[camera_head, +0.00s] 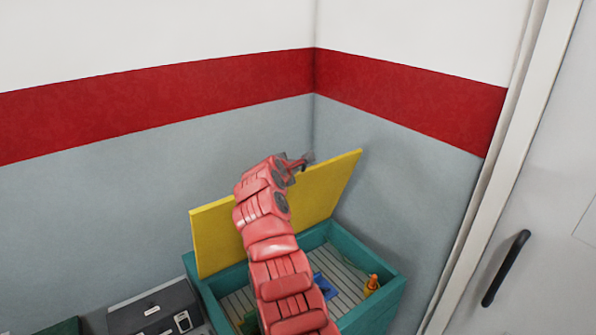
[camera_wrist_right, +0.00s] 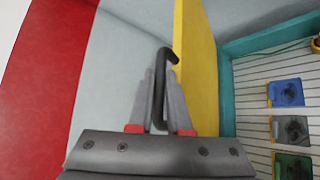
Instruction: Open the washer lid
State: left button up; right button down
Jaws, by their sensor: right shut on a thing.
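The washer is a teal box (camera_head: 376,313) with a yellow lid (camera_head: 328,190). The lid is raised and stands steeply tilted at the back of the box, near the wall corner, so the inside is exposed. My right gripper (camera_head: 299,163) is above the lid's upper edge; my red arm covers part of the lid and box. In the right wrist view, my right gripper (camera_wrist_right: 160,88) is shut on a black hooked handle (camera_wrist_right: 163,60) beside the yellow lid (camera_wrist_right: 195,60). The teal rim (camera_wrist_right: 227,95) is to the right. My left gripper is not in view.
Inside the box are a slatted floor, a blue item (camera_head: 325,287), a small orange bottle (camera_head: 371,284) and a green item (camera_head: 250,322). A dark grey case (camera_head: 150,310) stands at left. Walls are close behind; a door with a black handle (camera_head: 506,268) is at right.

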jog(key=shift+w+a, duration=0.3)
jog(key=c, duration=0.9)
grip_release()
jog(key=shift+o, duration=0.2)
jog(key=shift+s, duration=0.1)
